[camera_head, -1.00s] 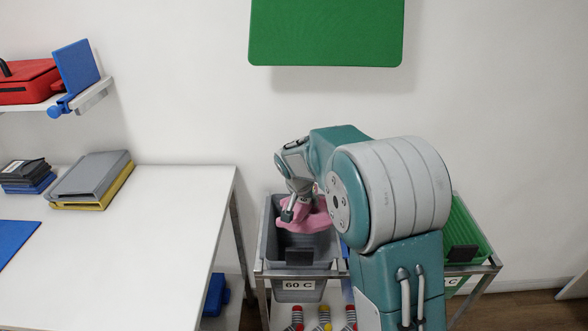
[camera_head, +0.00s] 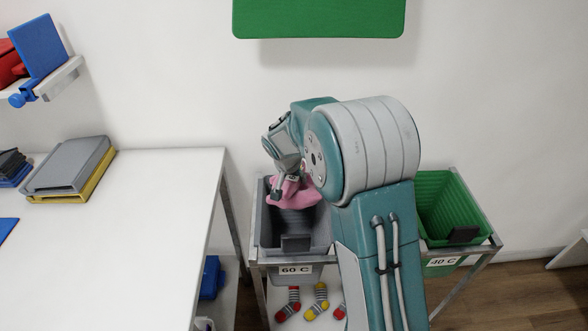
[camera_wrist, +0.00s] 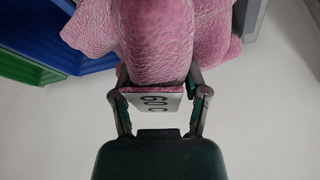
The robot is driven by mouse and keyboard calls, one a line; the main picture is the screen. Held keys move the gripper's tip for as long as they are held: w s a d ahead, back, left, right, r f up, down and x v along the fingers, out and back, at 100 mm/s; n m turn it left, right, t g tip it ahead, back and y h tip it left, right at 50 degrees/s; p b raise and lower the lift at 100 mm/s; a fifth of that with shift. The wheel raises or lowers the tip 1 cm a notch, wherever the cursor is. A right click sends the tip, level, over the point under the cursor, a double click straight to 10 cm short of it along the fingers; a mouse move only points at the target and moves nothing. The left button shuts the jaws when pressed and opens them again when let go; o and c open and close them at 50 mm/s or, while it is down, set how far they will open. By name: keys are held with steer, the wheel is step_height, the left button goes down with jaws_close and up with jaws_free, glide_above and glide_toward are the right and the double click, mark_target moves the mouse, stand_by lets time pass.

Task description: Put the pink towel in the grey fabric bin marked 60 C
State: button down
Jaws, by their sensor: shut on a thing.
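The pink towel (camera_head: 297,193) hangs bunched from my gripper (camera_head: 281,187), over the back part of the grey fabric bin (camera_head: 266,227) marked 60 C. The bin's label (camera_head: 295,270) is on its front. In the wrist view my gripper (camera_wrist: 160,95) is shut on the pink towel (camera_wrist: 160,38), with folds bulging out on both sides. A white tag reading 60 C (camera_wrist: 152,101) shows on the towel between the fingers. From the head view I cannot tell whether the towel touches the bin's inside. My arm hides part of the bin's right side.
A green bin (camera_head: 447,205) marked 40 C stands on the right of the same metal trolley. Several striped socks (camera_head: 318,302) lie on the lower shelf. A white table (camera_head: 170,215) stands to the left. A green panel (camera_head: 318,18) is on the wall above.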

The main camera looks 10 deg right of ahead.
mark_target(286, 202)
step_height(286, 202, down, 17)
steer(key=shift+a+r, duration=0.15)
stand_by(0.7)
jaws_free()
steer(key=shift+r, duration=0.1)
steer(key=v, duration=1.1)
steer(key=shift+s+a+r, duration=0.1)
steer(key=shift+a+r, duration=0.1)
steer(key=shift+r, duration=0.1)
steer(key=shift+r, duration=0.1)
